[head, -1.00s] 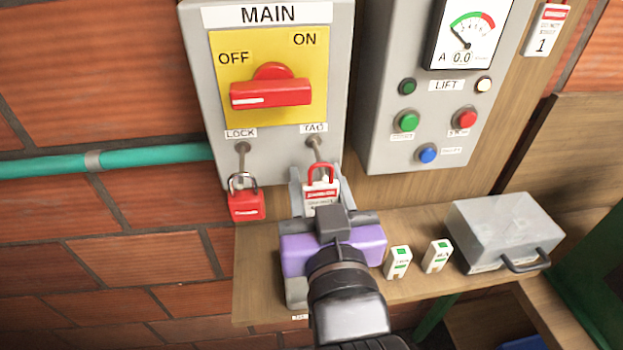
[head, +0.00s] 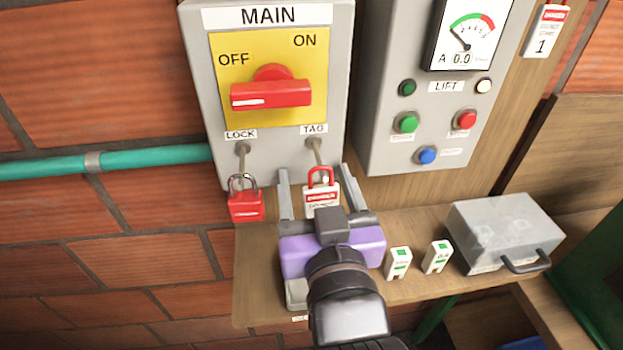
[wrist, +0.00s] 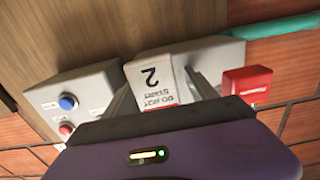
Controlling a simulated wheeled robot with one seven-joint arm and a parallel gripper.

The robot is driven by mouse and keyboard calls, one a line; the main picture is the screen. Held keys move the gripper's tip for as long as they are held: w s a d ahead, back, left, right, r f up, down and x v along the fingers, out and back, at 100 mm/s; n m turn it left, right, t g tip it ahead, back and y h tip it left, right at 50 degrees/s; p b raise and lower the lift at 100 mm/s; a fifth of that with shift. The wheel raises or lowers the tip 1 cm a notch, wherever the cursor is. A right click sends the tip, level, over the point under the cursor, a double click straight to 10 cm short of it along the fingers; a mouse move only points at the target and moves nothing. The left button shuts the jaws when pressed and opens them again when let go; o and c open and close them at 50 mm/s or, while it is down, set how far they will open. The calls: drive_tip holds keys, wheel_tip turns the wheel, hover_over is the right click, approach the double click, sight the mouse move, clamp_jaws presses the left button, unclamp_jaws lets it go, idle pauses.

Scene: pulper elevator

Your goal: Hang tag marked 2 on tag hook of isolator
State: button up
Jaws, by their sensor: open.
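The white tag marked 2 (wrist: 152,80) shows its number upside down in the wrist view. In the head view the tag (head: 321,198) has a red loop at its top and sits at the end of the tag hook (head: 317,153), below the TAG label. The loop appears to be around the hook's tip. My gripper (head: 316,176) is open, with one finger on each side of the tag and a gap to it. The isolator (head: 205,90) is the grey box marked MAIN, its red handle (head: 271,93) towards OFF. My gripper's body hides the tag's lower part in the head view.
A red padlock (head: 246,205) hangs on the lock hook, left of the tag; it also shows in the wrist view (wrist: 249,82). Right are the lift panel (head: 385,130), two small white-green items on the shelf (head: 250,290), and a grey metal box (head: 506,225).

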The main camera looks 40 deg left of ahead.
sight(320, 204)
drive_tip(key=b+v, duration=0.1)
drive_tip(key=v, duration=0.5)
drive_tip(key=shift+s+d, duration=0.15)
drive_tip(key=shift+s, duration=0.05)
drive_tip(key=shift+s+d, duration=0.45)
drive_tip(key=shift+r, duration=0.15)
